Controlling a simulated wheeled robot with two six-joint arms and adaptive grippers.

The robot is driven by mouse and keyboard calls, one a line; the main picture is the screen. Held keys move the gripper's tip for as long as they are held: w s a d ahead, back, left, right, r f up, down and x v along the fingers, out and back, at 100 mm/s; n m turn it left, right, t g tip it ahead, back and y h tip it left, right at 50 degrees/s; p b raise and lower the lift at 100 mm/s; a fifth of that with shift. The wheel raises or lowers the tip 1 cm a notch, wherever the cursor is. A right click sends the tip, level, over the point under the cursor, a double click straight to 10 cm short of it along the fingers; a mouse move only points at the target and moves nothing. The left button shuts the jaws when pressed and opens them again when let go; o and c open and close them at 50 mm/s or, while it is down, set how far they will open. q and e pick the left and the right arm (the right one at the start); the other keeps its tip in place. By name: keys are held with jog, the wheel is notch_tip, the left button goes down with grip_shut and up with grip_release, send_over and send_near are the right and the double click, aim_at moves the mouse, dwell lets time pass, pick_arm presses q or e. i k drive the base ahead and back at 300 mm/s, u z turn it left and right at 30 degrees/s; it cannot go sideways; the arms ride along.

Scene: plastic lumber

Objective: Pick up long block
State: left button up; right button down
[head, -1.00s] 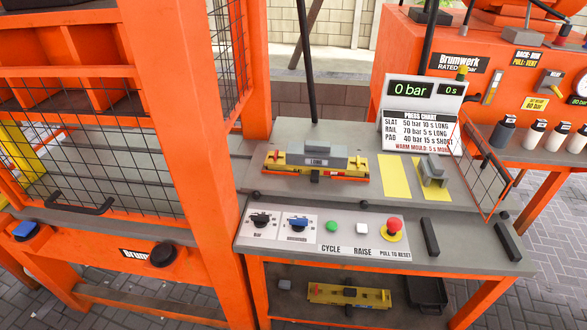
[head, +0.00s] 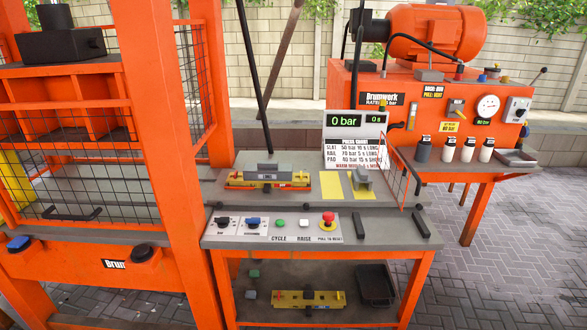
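The long block (head: 267,171) is a grey block with a label on its front face. It sits on top of a yellow and red mould (head: 240,180) on the grey bench top, left of the pressure display. The label is too small to read now. Neither of my grippers shows in the head view.
A control panel (head: 268,228) with a red button lines the bench front. An orange press frame (head: 180,150) stands left. A second yellow mould (head: 296,299) and black tray (head: 376,284) sit on the lower shelf.

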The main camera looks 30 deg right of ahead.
aim_at(262, 171)
jog(key=z, duration=0.9)
jog(key=i, duration=0.95)
jog(key=z, duration=0.65)
